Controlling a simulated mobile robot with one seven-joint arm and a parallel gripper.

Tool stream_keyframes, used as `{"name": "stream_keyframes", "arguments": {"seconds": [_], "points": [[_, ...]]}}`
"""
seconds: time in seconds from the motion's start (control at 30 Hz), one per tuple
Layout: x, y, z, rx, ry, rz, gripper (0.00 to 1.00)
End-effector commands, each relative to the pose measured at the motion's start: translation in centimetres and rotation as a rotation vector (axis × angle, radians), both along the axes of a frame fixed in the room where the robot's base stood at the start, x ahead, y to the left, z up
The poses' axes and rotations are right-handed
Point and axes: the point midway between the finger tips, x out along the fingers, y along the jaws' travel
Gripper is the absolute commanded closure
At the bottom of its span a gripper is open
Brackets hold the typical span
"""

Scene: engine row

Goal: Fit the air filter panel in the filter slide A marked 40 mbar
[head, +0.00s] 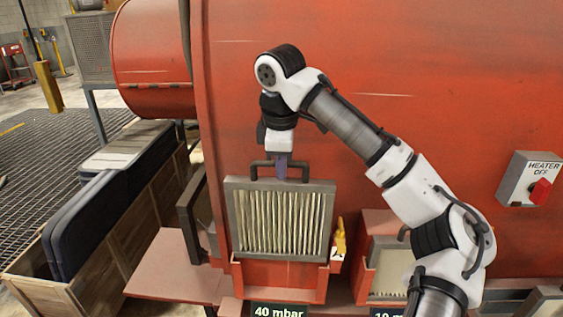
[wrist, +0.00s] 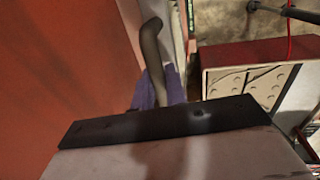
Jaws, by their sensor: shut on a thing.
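The air filter panel (head: 283,222) is a grey-framed, pleated cream panel with a dark handle (head: 258,170) on top. It stands upright at the red filter slide (head: 279,283), above the label "40 mbar" (head: 279,311). Its lower edge meets the slide's front wall; how deep it sits is hidden. My gripper (head: 281,170) is above the panel, shut on its handle. In the wrist view, the purple fingers (wrist: 158,92) are around the dark handle (wrist: 152,45), and the panel's top (wrist: 165,158) fills the lower part.
A yellow part (head: 340,237) stands at the slide's right side. Another slide with a filter (head: 390,275) is to the right, its label partly hidden by my arm. A dark-framed panel (head: 188,212) is at the left. A heater switch (head: 532,182) is on the red wall.

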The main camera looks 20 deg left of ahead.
Motion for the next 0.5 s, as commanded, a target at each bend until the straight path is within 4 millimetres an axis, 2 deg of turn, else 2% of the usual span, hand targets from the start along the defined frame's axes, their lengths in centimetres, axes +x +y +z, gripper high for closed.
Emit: {"name": "stream_keyframes", "arguments": {"seconds": [0.5], "points": [[0.02,0.00,-0.74,0.001,-0.001,0.000,1.00]]}}
